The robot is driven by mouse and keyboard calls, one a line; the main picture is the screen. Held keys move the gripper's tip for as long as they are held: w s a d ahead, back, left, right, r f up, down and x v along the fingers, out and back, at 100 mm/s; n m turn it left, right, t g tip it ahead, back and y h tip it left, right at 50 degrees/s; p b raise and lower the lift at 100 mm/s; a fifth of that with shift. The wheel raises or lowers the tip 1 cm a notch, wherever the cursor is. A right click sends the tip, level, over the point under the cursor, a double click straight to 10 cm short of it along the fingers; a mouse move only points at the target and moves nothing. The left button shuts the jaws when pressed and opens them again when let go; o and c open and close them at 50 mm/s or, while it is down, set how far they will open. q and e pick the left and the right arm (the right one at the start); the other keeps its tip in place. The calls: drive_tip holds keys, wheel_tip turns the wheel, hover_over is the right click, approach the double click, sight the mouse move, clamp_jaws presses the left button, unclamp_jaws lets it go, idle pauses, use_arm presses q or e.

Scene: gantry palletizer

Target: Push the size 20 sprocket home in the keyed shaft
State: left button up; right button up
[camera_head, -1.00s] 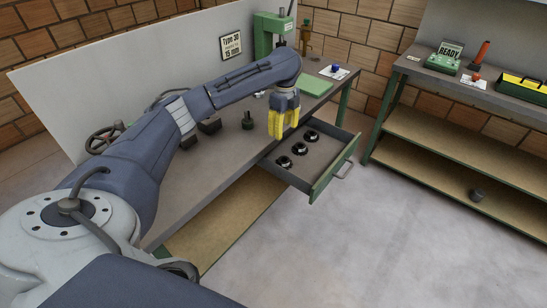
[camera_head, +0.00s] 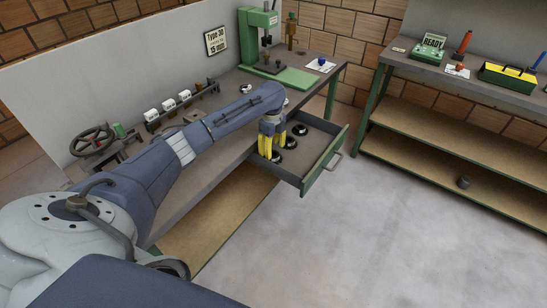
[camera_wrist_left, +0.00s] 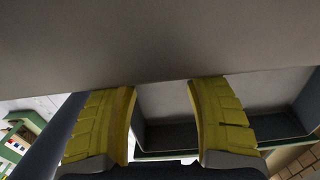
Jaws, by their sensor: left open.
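Three dark, round parts that look like sprockets lie in a row in the open drawer (camera_head: 325,157), in the head view: a far one (camera_head: 300,130), a middle one (camera_head: 288,143) and a near one (camera_head: 276,157). I cannot read their sizes. My left gripper (camera_head: 265,155), with yellow fingers, points down at the drawer's bench side, beside the near part. In the left wrist view its fingers (camera_wrist_left: 163,125) are apart with no part visible between them. I cannot make out the keyed shaft; my arm covers part of the bench. My right gripper is out of view.
The bench (camera_head: 222,165) carries a green press (camera_head: 246,38), a rack with white labels (camera_head: 168,107) and a handwheel (camera_head: 92,140). A shelf bench (camera_head: 480,80) at the right holds a READY box (camera_head: 430,47) and a yellow toolbox (camera_head: 510,76). Floor before the drawer is clear.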

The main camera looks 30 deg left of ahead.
use_arm(q)
drive_tip(key=shift+f, duration=2.35)
clamp_jaws()
drive_tip(key=shift+r, duration=0.2)
